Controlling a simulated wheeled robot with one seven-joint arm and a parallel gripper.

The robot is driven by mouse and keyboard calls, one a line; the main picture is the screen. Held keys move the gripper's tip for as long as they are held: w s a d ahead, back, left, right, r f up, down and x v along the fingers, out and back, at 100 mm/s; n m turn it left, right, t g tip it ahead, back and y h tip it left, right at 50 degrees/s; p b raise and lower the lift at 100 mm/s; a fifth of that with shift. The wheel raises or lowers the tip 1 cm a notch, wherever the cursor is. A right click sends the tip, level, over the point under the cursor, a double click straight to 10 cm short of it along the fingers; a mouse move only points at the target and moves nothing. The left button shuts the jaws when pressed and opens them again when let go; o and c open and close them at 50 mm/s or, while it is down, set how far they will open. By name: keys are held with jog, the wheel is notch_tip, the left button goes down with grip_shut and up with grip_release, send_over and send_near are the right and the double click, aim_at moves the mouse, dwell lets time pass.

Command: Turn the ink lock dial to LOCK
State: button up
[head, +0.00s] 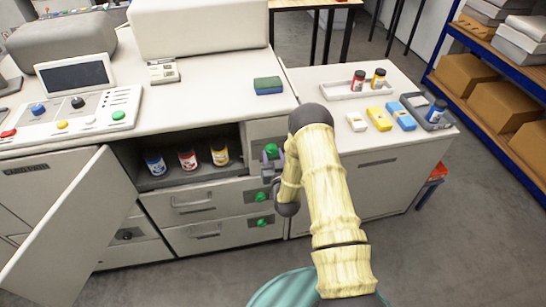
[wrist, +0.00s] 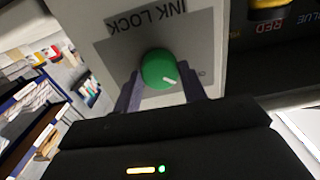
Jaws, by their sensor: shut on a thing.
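The ink lock dial (wrist: 158,68) is a round green knob on a grey plate (wrist: 200,45) lettered INK LOCK, which appears upside down in the wrist view. Its white pointer mark points to the lower right of that picture, towards small lettering that I cannot read. My gripper (wrist: 160,84) is shut on the dial, with one purple finger on each side of it. In the head view my gripper (head: 272,160) is at the cabinet front, right of the open compartment, and the green dial (head: 271,150) shows partly between the fingers.
The open compartment (head: 150,182) holds blue, red and yellow ink cans (head: 188,160). Its door (head: 70,225) stands open at left. Below my gripper are drawers with green knobs (head: 261,196). A side cabinet (head: 375,180) stands at right, with bottles and blocks on top.

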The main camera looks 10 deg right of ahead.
jog(key=shift+f, duration=0.1)
jog(key=m+b, duration=0.3)
jog(key=m, duration=0.1)
jog(key=shift+f+m+b, duration=0.1)
jog(key=shift+m+b, duration=0.25)
jog(key=shift+m, duration=0.05)
jog(key=m+b, duration=0.3)
jog(key=m, duration=0.2)
jog(key=m+b, duration=0.3)
jog(key=m, duration=0.3)
jog(key=shift+r+m+b, duration=0.15)
jog(key=shift+m+b, duration=0.2)
jog(key=shift+m, duration=0.6)
jog(key=shift+r+m+b, duration=0.1)
jog(key=shift+m+b, duration=0.2)
jog(key=shift+m, duration=0.65)
jog(key=o, duration=1)
jog(key=shift+w, duration=0.1)
jog(key=shift+c, duration=0.2)
